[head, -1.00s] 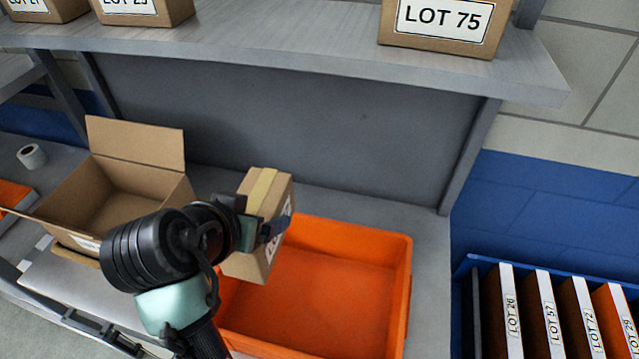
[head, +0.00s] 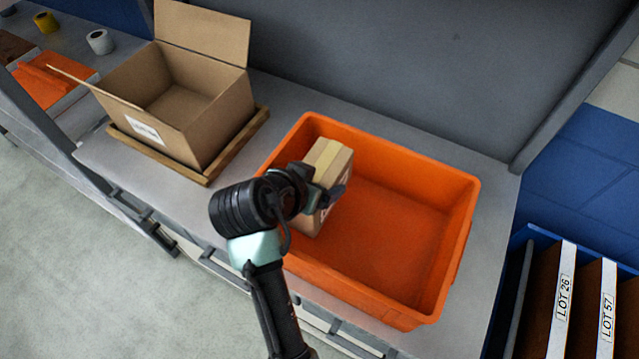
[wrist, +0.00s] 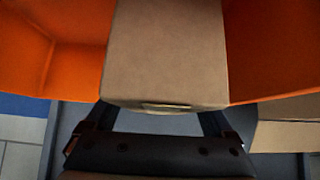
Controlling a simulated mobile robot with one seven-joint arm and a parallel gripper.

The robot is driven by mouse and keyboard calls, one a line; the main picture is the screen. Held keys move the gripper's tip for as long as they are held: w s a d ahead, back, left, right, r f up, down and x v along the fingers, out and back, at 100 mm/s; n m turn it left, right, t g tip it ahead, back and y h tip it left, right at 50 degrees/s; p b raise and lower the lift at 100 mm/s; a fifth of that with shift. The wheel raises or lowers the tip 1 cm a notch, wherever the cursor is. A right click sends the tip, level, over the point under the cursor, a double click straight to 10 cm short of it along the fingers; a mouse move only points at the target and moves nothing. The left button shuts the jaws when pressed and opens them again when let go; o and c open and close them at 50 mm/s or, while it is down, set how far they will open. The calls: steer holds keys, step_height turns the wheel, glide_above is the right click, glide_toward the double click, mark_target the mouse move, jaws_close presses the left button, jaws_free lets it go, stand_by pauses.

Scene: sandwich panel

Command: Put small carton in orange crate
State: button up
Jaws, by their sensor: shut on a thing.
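The small carton (head: 330,163) is a brown box with a paler tape strip. My gripper (head: 325,196) is shut on it. In the head view the carton is inside the outline of the orange crate (head: 425,310), at its left end. I cannot tell whether it touches the crate floor. In the wrist view the carton (wrist: 165,55) fills the middle, with orange crate walls (wrist: 75,70) on both sides. My gripper hides part of the carton's near side. The rest of the crate is empty.
An open cardboard box (head: 190,130) stands on a wooden tray (head: 215,171) left of the crate. White (head: 100,41) and yellow tape rolls lie at the far left. A blue bin (head: 520,290) with lot-labelled folders is at the right. A grey panel rises behind.

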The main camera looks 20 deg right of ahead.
steer(key=shift+f, duration=1.3)
steer(key=shift+f+b, duration=0.35)
steer(key=shift+f, duration=0.25)
